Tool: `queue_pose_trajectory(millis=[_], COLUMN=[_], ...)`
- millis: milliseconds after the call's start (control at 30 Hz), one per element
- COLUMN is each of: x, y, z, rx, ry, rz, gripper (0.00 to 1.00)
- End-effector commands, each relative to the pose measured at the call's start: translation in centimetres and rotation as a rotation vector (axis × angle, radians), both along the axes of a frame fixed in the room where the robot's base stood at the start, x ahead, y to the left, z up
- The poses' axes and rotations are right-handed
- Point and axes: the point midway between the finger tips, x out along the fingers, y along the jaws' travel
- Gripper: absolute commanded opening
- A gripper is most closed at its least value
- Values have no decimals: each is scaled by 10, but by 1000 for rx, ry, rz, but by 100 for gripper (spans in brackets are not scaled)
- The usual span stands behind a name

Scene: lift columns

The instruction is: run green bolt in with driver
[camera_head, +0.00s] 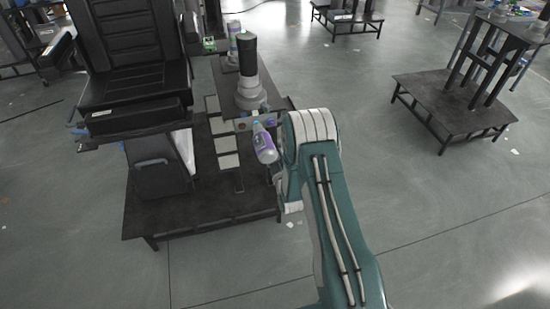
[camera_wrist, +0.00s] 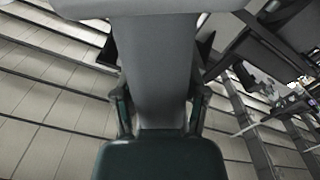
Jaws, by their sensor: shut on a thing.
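A white and purple driver (camera_head: 264,146) shows in the head view beside the wrist of my teal arm, at the right edge of the dark stand (camera_head: 222,76). Its upper end is close to a small bracket (camera_head: 242,124) on the stand. In the wrist view the driver's grey body (camera_wrist: 155,65) fills the middle, and my gripper (camera_wrist: 160,112) is shut on it, one finger on each side. In the head view my gripper is mostly hidden behind my arm. I cannot make out the green bolt for sure; the driver's tip is hidden in the wrist view.
A black padded seat (camera_head: 130,60) stands left of the column on a low black platform (camera_head: 180,205). A grey and black cylinder (camera_head: 248,75) stands on the stand, with a small green item (camera_head: 209,44) behind. Another platform (camera_head: 455,103) is at right.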

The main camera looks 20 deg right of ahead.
Motion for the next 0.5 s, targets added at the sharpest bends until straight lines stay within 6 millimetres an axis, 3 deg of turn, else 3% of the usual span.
queue_pose_trajectory(millis=[500], x=[5], y=[0], z=[2], rx=[0], ry=[-6], rz=[0], gripper=[0])
